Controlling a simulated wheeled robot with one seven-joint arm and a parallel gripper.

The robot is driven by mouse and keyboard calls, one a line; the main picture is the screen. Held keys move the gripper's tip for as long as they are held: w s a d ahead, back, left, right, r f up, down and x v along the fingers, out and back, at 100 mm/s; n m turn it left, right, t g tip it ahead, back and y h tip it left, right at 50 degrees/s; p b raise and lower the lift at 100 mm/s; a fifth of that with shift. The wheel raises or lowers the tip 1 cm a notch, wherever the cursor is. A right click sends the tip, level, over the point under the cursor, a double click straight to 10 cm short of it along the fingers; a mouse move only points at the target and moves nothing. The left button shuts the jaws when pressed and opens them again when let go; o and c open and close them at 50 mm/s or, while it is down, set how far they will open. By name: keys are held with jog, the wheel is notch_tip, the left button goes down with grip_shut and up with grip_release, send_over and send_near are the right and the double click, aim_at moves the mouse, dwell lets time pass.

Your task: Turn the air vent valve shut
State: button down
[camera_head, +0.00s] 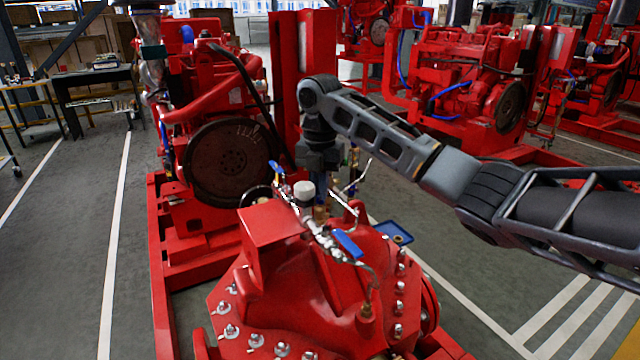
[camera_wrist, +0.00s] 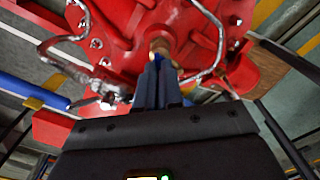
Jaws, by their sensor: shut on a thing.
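The air vent valve is a small brass fitting (camera_wrist: 163,45) on top of the red pump casing in the wrist view. My gripper (camera_wrist: 157,64) reaches down to it, its narrow fingers close together and closed on a small part of the valve at their tips. The fingers hide most of the held part, so I cannot tell the handle's angle. Brass shows low beside the fingers there.
A blue lever (camera_head: 348,245) sits on silver piping in front of my gripper. Another blue lever (camera_head: 277,170) stands to the left. The engine's dark flywheel (camera_head: 232,163) is behind left. Curved silver pipes (camera_wrist: 205,50) run close beside the fingers. Grey floor is open at left.

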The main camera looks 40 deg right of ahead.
jog(key=m+p, duration=0.4)
jog(key=shift+r, duration=0.25)
jog(key=shift+f+m+p, duration=0.15)
jog(key=shift+m+p, duration=1.8)
jog(key=shift+m, duration=0.45)
jog(key=c, duration=1.3)
grip_release()
jog(key=shift+f, duration=0.1)
notch_tip(320, 180, up, 8)
jog(key=shift+f+p, duration=0.1)
jog(key=shift+p, duration=0.3)
